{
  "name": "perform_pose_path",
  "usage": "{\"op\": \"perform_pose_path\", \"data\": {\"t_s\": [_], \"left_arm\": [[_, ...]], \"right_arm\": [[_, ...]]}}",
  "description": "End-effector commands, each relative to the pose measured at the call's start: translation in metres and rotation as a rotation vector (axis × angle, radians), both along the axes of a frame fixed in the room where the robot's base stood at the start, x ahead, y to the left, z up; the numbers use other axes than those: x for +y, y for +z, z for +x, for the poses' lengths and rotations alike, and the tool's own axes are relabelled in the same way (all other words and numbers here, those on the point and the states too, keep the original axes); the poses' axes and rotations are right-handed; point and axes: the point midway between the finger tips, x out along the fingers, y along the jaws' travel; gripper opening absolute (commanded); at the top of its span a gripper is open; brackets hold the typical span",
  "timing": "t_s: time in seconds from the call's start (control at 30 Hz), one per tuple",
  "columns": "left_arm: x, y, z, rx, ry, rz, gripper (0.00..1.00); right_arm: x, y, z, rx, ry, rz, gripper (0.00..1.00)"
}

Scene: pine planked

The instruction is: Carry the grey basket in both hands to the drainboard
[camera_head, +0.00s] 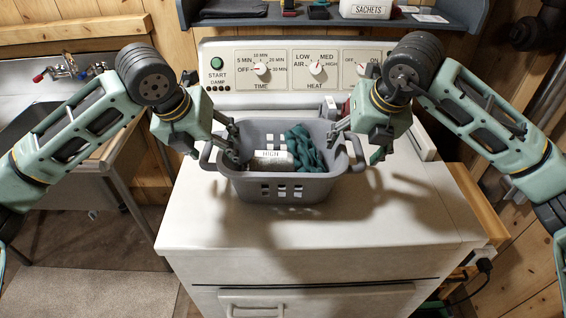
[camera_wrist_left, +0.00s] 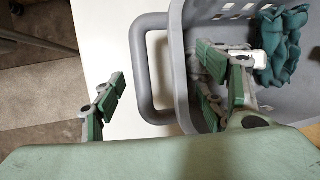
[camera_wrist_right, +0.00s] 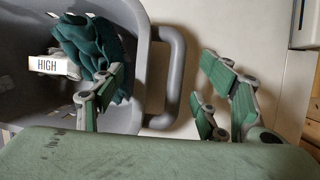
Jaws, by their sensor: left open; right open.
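The grey basket (camera_head: 262,188) stands upright on the white machine top, holding teal knitted cloth (camera_head: 303,150) and a pale item labelled HIGH (camera_head: 271,157). My left gripper (camera_head: 218,142) is open at the basket's left handle. In the left wrist view, its fingers stand apart with the left handle (camera_wrist_left: 140,68) between them, one finger over the basket's inside. My right gripper (camera_head: 357,143) is open at the other end. In the right wrist view, the right handle (camera_wrist_right: 178,75) lies between its spread fingers. I cannot clearly tell whether any finger touches the basket. A metal sink unit (camera_head: 112,150) stands at left; its drainboard is not clearly distinguishable.
The white machine (camera_head: 210,235) has a control panel with knobs (camera_head: 290,68) behind the basket. A shelf (camera_head: 335,20) with a sachets box (camera_head: 366,9) is above. A tap (camera_head: 68,72) rises at the sink. The machine top in front of the basket is clear.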

Motion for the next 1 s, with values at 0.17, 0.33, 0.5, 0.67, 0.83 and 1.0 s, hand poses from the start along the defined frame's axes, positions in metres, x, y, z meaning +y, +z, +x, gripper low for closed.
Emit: {"op": "perform_pose_path", "data": {"t_s": [0.17,0.33,0.5,0.67,0.83,1.0], "left_arm": [[-0.0024,-0.011,0.0041,0.001,0.0,0.0,0.67],[-0.0027,-0.0121,0.0049,0.0,0.0,0.0,0.67],[-0.0026,-0.0119,0.0047,0.0,-0.001,0.0,0.62],[-0.0026,-0.0117,0.0047,0.0,0.0,0.0,0.48],[-0.0024,-0.0117,0.0046,0.0,-0.001,0.0,0.33],[-0.0024,-0.0118,0.0046,0.001,-0.001,0.0,0.18]], "right_arm": [[0.0017,-0.0107,0.0041,0.001,0.001,0.001,0.67],[0.0017,-0.0118,0.0049,-0.001,0.0,0.001,0.67],[0.0017,-0.0116,0.0048,-0.001,0.0,0.001,0.62],[0.0016,-0.0114,0.0048,-0.001,0.0,0.001,0.48],[0.0015,-0.0113,0.0048,-0.001,0.0,0.001,0.34],[0.0014,-0.0113,0.0049,-0.001,0.001,0.0,0.19]]}}
